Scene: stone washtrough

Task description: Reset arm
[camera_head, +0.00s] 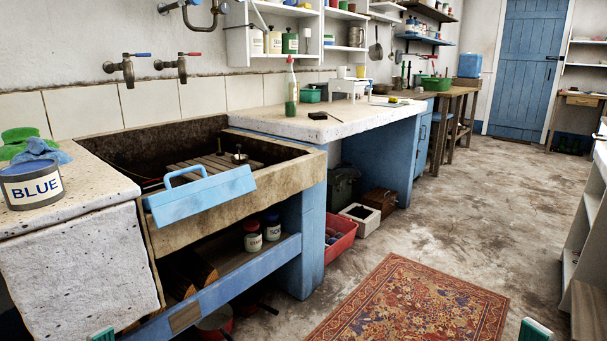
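Only small tips of my grippers show at the bottom edge. A similar tip of my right gripper (535,330) shows at the lower right, over the floor right of the rug. The rest of both grippers and both arms is below the picture. I see nothing held, and whether the fingers are apart cannot be told.
The stone washtrough (240,222) stands at left with a blue handled piece (202,196) across its front rim. A BLUE paint can (32,187) stands on the left ledge. A patterned rug (405,305) lies ahead. The floor (470,205) beyond is clear. White shelves (590,215) stand right.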

